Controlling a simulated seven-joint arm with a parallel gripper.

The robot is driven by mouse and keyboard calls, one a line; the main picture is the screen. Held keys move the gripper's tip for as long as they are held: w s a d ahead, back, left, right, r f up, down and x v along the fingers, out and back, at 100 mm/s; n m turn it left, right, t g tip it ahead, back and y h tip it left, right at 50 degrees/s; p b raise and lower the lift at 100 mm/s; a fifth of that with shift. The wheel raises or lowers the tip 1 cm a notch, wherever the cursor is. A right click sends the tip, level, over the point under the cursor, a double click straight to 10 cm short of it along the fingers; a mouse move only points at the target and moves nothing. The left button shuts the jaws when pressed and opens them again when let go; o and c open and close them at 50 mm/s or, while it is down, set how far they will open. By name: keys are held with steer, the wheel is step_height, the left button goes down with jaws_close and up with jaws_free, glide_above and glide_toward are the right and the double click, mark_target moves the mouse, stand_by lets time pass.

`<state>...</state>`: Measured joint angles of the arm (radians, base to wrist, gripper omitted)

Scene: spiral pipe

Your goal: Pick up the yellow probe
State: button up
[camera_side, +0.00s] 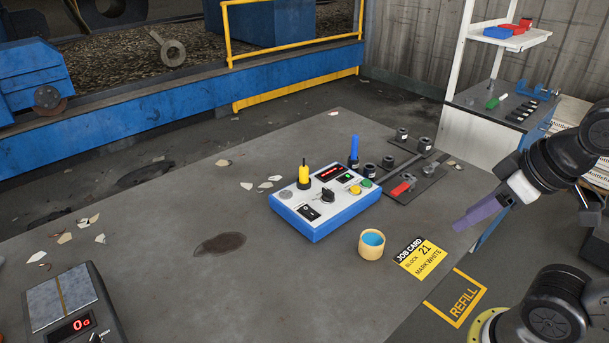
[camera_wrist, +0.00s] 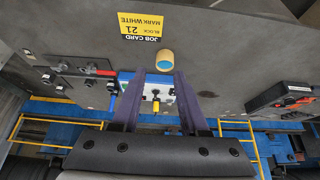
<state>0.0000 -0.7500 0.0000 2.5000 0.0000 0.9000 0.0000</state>
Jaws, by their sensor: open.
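The yellow probe (camera_side: 304,173) stands upright at the back left of a blue-and-white control box (camera_side: 318,225) on the table. It has a black collar at its base. In the wrist view, the yellow probe (camera_wrist: 156,106) shows small between my two purple fingers, with the box (camera_wrist: 128,76) partly hidden behind them. My gripper (camera_side: 480,213) is at the right in the side view, in the air near the table's right edge, well apart from the probe. In the wrist view, my gripper (camera_wrist: 157,73) has its fingers spread with nothing held between them.
A blue probe (camera_side: 354,148) stands behind the box beside dark tool plates and a red-handled part (camera_side: 402,186). A scale (camera_side: 65,300) is at front left.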

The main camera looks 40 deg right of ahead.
steer(key=o, duration=0.3)
